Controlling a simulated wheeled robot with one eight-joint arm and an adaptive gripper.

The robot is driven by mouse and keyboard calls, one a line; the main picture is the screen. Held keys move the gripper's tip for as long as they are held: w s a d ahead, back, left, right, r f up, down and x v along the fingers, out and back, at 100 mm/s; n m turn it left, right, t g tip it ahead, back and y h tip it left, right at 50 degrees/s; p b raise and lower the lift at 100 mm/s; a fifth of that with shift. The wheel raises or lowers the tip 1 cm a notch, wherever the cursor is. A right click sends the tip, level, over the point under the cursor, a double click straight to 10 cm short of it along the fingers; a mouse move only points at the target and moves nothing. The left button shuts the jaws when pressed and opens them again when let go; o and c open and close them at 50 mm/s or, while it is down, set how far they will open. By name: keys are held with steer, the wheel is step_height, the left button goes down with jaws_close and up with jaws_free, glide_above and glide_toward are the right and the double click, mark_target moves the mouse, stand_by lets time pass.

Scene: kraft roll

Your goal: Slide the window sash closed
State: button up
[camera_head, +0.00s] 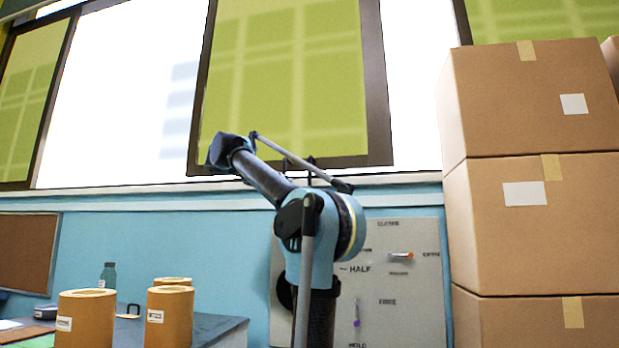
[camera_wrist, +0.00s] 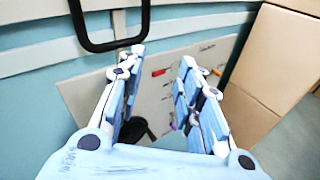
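The window sash (camera_head: 377,90) is a dark brown frame around a yellow-green pane, in the upper middle of the head view. Bright open gaps show on both sides of it. A black loop handle (camera_wrist: 100,47) shows at the top left of the wrist view, probably the sash handle; what it is fixed to is out of frame. My gripper (camera_wrist: 161,57) is open and empty, its fingers apart. The handle lies just past the left fingertip, not between the fingers; whether they touch is unclear. In the head view my arm hides most of the gripper.
Stacked cardboard boxes (camera_head: 530,105) stand tall at the right. A grey panel (camera_head: 420,300) with small levers is on the blue wall below the window. The window's left part is clear.

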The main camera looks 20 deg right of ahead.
step_height(320, 180, up, 7)
steer(key=w+a+n+t+h, duration=0.1)
steer(key=w+a+n, duration=0.1)
steer(key=x, duration=1.1)
steer(key=r+x, duration=0.1)
steer(key=x, duration=0.5)
steer(key=shift+d+f, duration=0.1)
steer(key=shift+d, duration=0.25)
jaws_close()
steer(key=shift+s+d, duration=0.1)
steer(key=shift+d, duration=0.15)
steer(key=shift+a, duration=0.1)
